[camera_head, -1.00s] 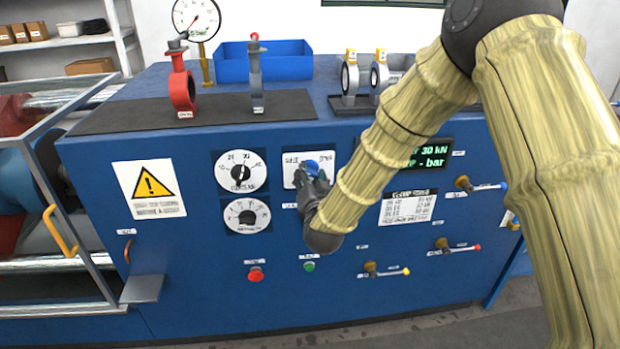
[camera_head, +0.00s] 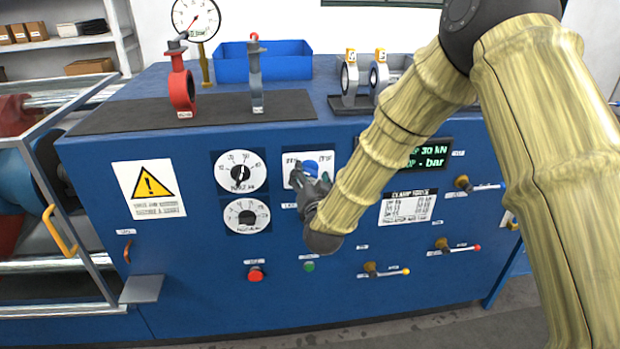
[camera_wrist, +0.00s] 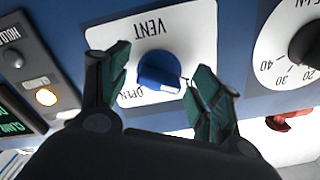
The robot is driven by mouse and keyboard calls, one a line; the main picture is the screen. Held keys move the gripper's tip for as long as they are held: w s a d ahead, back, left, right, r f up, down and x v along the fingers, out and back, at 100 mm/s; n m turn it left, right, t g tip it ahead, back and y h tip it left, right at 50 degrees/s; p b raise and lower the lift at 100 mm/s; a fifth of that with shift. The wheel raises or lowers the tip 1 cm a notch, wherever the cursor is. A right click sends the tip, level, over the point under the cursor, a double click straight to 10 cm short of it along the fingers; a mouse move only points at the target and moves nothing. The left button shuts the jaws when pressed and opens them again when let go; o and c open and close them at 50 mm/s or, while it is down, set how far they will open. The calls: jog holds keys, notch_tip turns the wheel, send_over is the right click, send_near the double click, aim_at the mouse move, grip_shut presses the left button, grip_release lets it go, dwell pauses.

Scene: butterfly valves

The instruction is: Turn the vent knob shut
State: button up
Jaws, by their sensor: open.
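The vent knob (camera_head: 309,169) is a blue round knob on a white plate labelled VENT (camera_wrist: 203,28) on the blue panel. In the wrist view the knob (camera_wrist: 158,70) lies between the two fingers of my gripper (camera_wrist: 166,86). The fingers are apart, with gaps visible beside the knob. The knob's white-marked end points to the lower right of that view, away from the OPEN label at lower left. The other label is not clearly readable. In the head view my gripper (camera_head: 312,186) is at the plate and partly covers the knob.
A clamp dial (camera_head: 240,172) and a second dial (camera_head: 246,215) sit left of the plate. A red button (camera_head: 256,274) and a green button (camera_head: 309,266) are below. A display (camera_head: 430,153) and several small levers are to the right.

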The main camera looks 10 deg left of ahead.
jog(key=v, duration=1.2)
jog(key=s+d+f+n+g+h+p, duration=0.1)
jog(key=s+d+f+g, duration=0.3)
jog(key=f, duration=0.5)
jog(key=s+d+f+g+h+p, duration=0.1)
jog(key=s+d+f+g, duration=0.1)
jog(key=s+d+f, duration=0.55)
jog(key=s+d+f+n+g+h, duration=0.1)
jog(key=s+d+f+g, duration=0.2)
jog(key=f, duration=0.8)
jog(key=s+d+f+g, duration=0.2)
jog(key=s+d, duration=0.3)
jog(key=s, duration=0.3)
jog(key=s+d+f+g+h+p, duration=0.1)
jog(key=s+d+f+g, duration=0.2)
jog(key=s, duration=0.6)
jog(key=s+d+f+g+p, duration=0.1)
jog(key=s+d+f+g, duration=0.2)
jog(key=s+d+f, duration=0.2)
jog(key=s+d, duration=0.2)
jog(key=s, duration=0.1)
jog(key=shift+s+d+f+h, duration=0.15)
jog(key=shift+s+f+h, duration=0.15)
jog(key=shift+s, duration=0.1)
jog(key=shift+r, duration=0.1)
